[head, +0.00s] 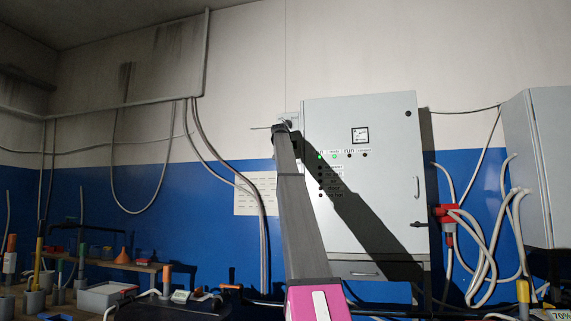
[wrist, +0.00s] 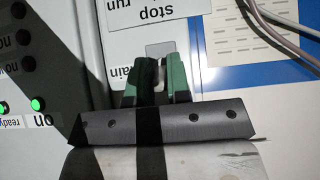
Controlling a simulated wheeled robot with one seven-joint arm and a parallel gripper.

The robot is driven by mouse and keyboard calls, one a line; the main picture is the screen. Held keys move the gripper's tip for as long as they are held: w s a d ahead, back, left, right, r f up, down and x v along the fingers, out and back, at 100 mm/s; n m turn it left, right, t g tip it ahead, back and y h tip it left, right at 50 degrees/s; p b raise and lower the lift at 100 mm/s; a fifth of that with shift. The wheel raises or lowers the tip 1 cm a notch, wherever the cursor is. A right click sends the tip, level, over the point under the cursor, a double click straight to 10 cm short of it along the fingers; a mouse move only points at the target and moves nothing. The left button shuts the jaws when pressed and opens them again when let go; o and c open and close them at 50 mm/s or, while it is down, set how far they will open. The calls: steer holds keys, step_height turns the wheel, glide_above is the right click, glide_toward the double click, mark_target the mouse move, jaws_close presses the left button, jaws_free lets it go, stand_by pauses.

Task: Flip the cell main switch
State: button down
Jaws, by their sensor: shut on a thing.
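The tall grey cabinet (head: 375,225) stands against the wall. My gripper (head: 284,128) is raised at its upper left edge. In the wrist view, where the lettering is upside down, the green-padded fingers of my gripper (wrist: 161,66) are close together in front of a small grey plate (wrist: 158,48) under a "stop run" label (wrist: 155,14). A label ending in "ain" (wrist: 119,72) is beside it, partly hidden by a finger. The gripper is shut on what appears to be the main switch's lever, mostly hidden between the fingers. I cannot tell the lever's position.
Green lamps (wrist: 37,104) glow on the cabinet front. A paper chart (head: 250,195) and hanging cables (head: 212,140) are on the wall to the left. A red connector (head: 446,215) with looping hoses is to the right. A cluttered bench (head: 135,265) is at lower left.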

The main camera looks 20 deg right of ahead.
steer(key=shift+w+r+g+y, duration=0.15)
steer(key=shift+g+y, duration=0.15)
steer(key=shift+g, duration=0.2)
steer(key=c, duration=1.1)
jaws_free()
steer(key=v, duration=1.1)
steer(key=shift+d, duration=0.1)
